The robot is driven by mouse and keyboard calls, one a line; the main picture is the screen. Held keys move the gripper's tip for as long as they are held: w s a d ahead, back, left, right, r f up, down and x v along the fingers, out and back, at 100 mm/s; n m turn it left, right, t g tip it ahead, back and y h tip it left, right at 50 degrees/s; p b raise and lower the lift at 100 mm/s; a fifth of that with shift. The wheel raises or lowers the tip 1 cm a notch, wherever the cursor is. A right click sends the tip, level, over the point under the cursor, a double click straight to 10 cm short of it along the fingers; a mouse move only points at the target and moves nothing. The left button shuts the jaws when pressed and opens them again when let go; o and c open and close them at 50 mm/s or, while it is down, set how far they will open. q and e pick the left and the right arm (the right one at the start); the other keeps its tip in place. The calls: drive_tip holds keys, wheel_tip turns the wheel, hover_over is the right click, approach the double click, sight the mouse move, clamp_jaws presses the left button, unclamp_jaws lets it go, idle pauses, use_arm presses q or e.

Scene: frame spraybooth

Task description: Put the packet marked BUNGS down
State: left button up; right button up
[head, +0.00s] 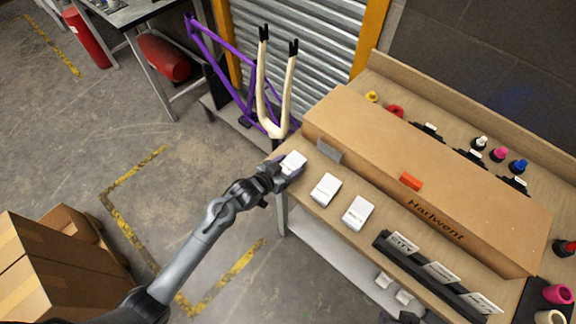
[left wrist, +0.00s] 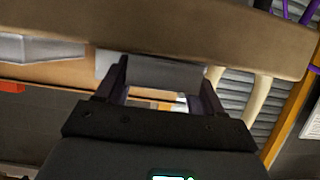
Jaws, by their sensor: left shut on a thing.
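My left gripper (head: 284,168) is shut on a small white packet (head: 293,162) at the near left corner of the wooden bench (head: 312,205). The held packet shows grey between the two dark fingers (left wrist: 165,92) in the left wrist view (left wrist: 165,73), close against the bench top; I cannot tell whether it touches. Its marking is not readable. Two more white packets, a middle one (head: 326,190) and a right one (head: 357,213), lie in a row along the bench's front edge. My right gripper is not in view.
A long cardboard box (head: 430,170) marked Harlwent lies behind the packets, with a grey piece (head: 329,151) near its left end. A black label rack (head: 440,272) stands to the right. A cream fork (head: 275,105) and purple frame (head: 232,60) stand beyond the bench's left end.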

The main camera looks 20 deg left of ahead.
use_arm(q)
drive_tip(key=shift+f, duration=0.2)
drive_tip(key=o, duration=1)
drive_tip(key=shift+o, duration=0.2)
drive_tip(key=shift+r, duration=0.15)
drive_tip(key=shift+s+r, duration=0.1)
drive_tip(key=s+a+r+g+y, duration=0.1)
drive_tip(key=s+g, duration=0.2)
drive_tip(key=s, duration=0.7)
drive_tip(key=s+a+r+n+g+y+p, duration=0.1)
drive_tip(key=s+r+g, duration=0.1)
drive_tip(key=s, duration=0.9)
drive_tip(key=s+a+r+g+y, duration=0.1)
drive_tip(key=s+g, duration=0.3)
drive_tip(key=s, duration=0.6)
drive_tip(key=shift+s+a+r+n+y+p, duration=0.15)
drive_tip(key=shift+a+r+n+y+p, duration=0.25)
drive_tip(key=shift+y, duration=0.2)
